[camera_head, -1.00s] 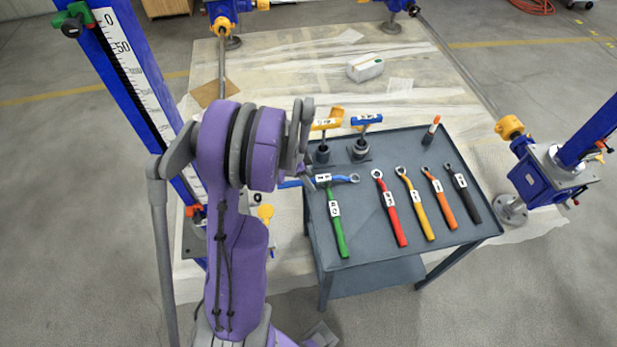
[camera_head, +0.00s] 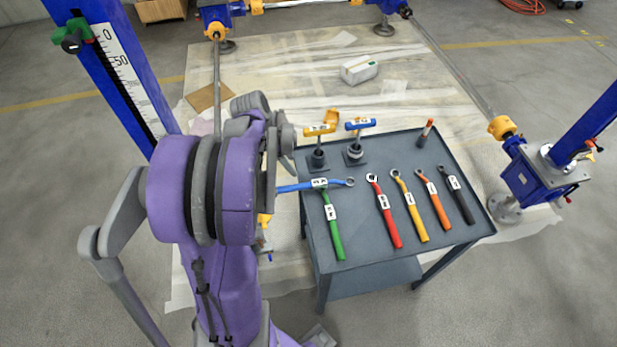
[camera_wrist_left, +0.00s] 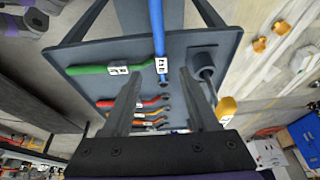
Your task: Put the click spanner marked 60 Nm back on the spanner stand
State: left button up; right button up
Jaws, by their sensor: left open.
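Several ring-ended spanners lie on the grey trolley (camera_head: 375,250): blue (camera_head: 292,187), green (camera_head: 332,222), red (camera_head: 385,212), yellow (camera_head: 410,207), orange (camera_head: 434,200) and black (camera_head: 457,192). Each has a white label, too small to read. The blue spanner lies crosswise at the green one's upper end, its handle passing behind my left arm. Two upright posts carry labelled T-handles, yellow (camera_head: 319,130) and blue (camera_head: 359,124); I cannot tell whether these are the spanner stand. My left gripper (camera_wrist_left: 162,80) is open, its fingers either side of the blue spanner's ring (camera_wrist_left: 163,79) in the wrist view. My right gripper is not in view.
Blue screw jacks stand at left (camera_head: 125,70) and right (camera_head: 540,175), joined by shafts. An orange-topped marker (camera_head: 426,132) stands on the trolley. A white box (camera_head: 359,69) lies on the floor sheet behind. The trolley's front right is clear.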

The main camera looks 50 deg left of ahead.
pick_arm(q)
jog(key=s+d+r+n, duration=0.1)
jog(key=d+n, duration=0.1)
jog(key=d, duration=0.8)
jog(key=s+d+r+n+t+y, duration=0.1)
jog(key=d, duration=0.8)
jog(key=s+d+r+n, duration=0.1)
jog(key=d+n, duration=0.1)
jog(key=d, duration=0.8)
jog(key=shift+s+d+r+n+t+y, duration=0.25)
jog(key=shift+d+n+t+y, duration=0.05)
jog(key=shift+t+y, duration=0.1)
jog(key=shift+w+r, duration=0.1)
jog(key=shift+r, duration=0.1)
